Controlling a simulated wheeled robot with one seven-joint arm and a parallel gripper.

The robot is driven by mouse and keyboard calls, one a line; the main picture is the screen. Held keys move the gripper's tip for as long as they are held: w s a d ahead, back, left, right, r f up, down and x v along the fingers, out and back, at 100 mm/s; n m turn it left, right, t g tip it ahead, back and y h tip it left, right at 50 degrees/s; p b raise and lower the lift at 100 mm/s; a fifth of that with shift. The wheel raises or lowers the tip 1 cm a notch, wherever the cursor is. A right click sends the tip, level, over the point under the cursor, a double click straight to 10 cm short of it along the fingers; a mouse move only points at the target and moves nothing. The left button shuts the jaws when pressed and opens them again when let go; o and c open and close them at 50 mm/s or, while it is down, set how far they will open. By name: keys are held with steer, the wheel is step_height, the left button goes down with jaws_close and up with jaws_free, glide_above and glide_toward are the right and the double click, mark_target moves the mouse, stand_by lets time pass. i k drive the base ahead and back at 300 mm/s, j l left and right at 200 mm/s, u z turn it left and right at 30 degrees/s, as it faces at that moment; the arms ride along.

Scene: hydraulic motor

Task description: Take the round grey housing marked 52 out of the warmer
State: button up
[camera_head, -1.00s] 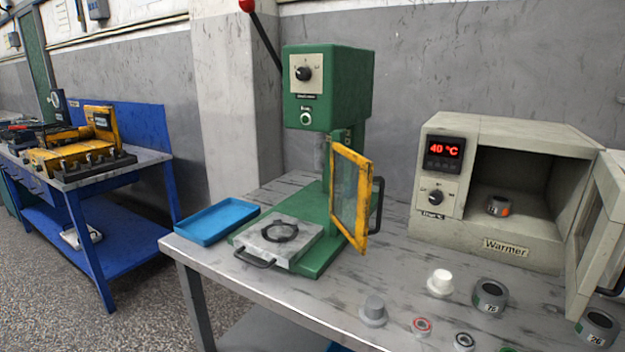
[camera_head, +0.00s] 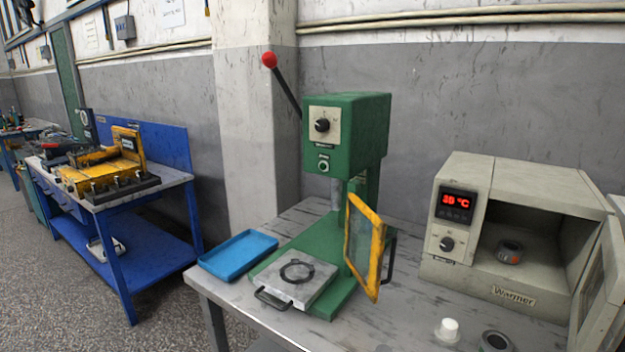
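The beige warmer (camera_head: 462,270) stands at the right on the grey workbench. Its door (camera_head: 600,290) is swung open to the right. My gripper is not in view.
A green press (camera_head: 345,130) with an open yellow guard (camera_head: 364,245) stands left of the warmer. A blue tray (camera_head: 237,255) lies beside it. A white part (camera_head: 448,330) and a grey housing (camera_head: 495,342) stand before the warmer. A blue bench (camera_head: 150,250) is at far left.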

mark_target(506, 255)
steer(key=k+l, duration=0.1)
steer(key=l, duration=0.4)
steer(key=k+l+z, duration=0.1)
steer(key=l, duration=0.4)
steer(key=k+l, duration=0.1)
steer(key=l, duration=0.4)
steer(key=i+j, duration=0.25)
steer(key=j, duration=0.25)
steer(key=i+j, duration=0.65)
steer(key=i, duration=0.15)
steer(key=i+l, duration=0.15)
steer(key=i, duration=0.15)
steer(key=i+l+u, duration=0.1)
steer(key=i+l, duration=0.1)
steer(key=i, duration=0.1)
